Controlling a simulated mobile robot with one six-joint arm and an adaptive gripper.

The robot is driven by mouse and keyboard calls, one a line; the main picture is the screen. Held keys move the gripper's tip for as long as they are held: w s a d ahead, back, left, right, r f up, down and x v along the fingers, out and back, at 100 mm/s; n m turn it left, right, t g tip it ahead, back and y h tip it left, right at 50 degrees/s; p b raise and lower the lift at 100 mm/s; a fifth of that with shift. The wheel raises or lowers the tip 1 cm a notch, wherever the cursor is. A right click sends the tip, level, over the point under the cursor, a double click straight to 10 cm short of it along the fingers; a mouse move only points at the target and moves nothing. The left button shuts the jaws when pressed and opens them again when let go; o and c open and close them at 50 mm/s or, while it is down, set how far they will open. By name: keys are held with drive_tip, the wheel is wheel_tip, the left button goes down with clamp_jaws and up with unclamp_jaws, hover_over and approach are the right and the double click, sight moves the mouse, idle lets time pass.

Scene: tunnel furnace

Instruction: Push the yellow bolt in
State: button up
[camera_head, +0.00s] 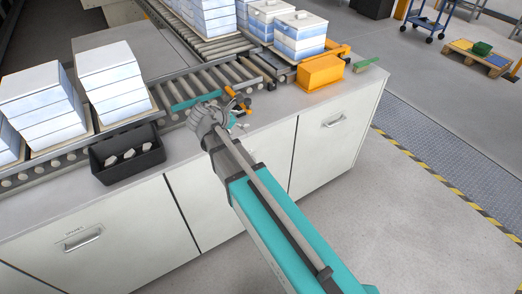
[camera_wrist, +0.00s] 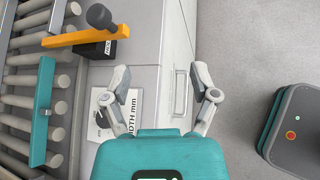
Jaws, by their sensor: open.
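The yellow bolt (camera_wrist: 82,38) is an orange-yellow bar in the wrist view, at the upper left. It passes by a small black block (camera_wrist: 97,50) and has a dark round knob (camera_wrist: 99,15) at its right part. Its left end reaches over the rollers. In the head view a small part of the bolt (camera_head: 229,91) shows just beyond my gripper (camera_head: 238,112). In the wrist view my gripper (camera_wrist: 160,72) is open and empty, with its fingertips apart from the bolt, below and to the right of it. The head view partly hides the fingers.
A teal bar (camera_wrist: 42,110) lies across the rollers; it also shows in the head view (camera_head: 195,101). A black bin (camera_head: 128,167) holds light pieces. Box stacks (camera_head: 112,82) stand on the conveyor. An orange block (camera_head: 320,72) sits on the counter at the right.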

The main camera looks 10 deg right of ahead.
drive_tip(key=s+d+f+m+g+y+b, duration=0.1)
drive_tip(key=s+d+f+m+g+y, duration=0.3)
drive_tip(key=s+f+m, duration=0.3)
drive_tip(key=shift+s+d+f+m, duration=0.15)
drive_tip(key=shift+s+d+m, duration=0.8)
drive_tip(key=shift+m, duration=1.25)
drive_tip(key=shift+s+a, duration=0.15)
drive_tip(key=shift+a, duration=0.1)
drive_tip(key=n+t+h+p, duration=0.2)
drive_tip(key=n+t+h, duration=0.4)
drive_tip(key=n, duration=1)
approach(246, 100)
drive_tip(key=s+a+r+y, duration=0.1)
drive_tip(key=s+a+r, duration=0.1)
drive_tip(key=shift+s+d+f+t, duration=0.2)
drive_tip(key=shift+t, duration=0.1)
drive_tip(key=shift+w+d+f+b, duration=0.1)
drive_tip(key=shift+b, duration=0.2)
drive_tip(key=b+x, duration=0.5)
drive_tip(key=x, duration=0.8)
drive_tip(key=shift+w+d+f, duration=0.1)
drive_tip(key=shift+d+f, duration=0.05)
drive_tip(key=shift+d, duration=0.15)
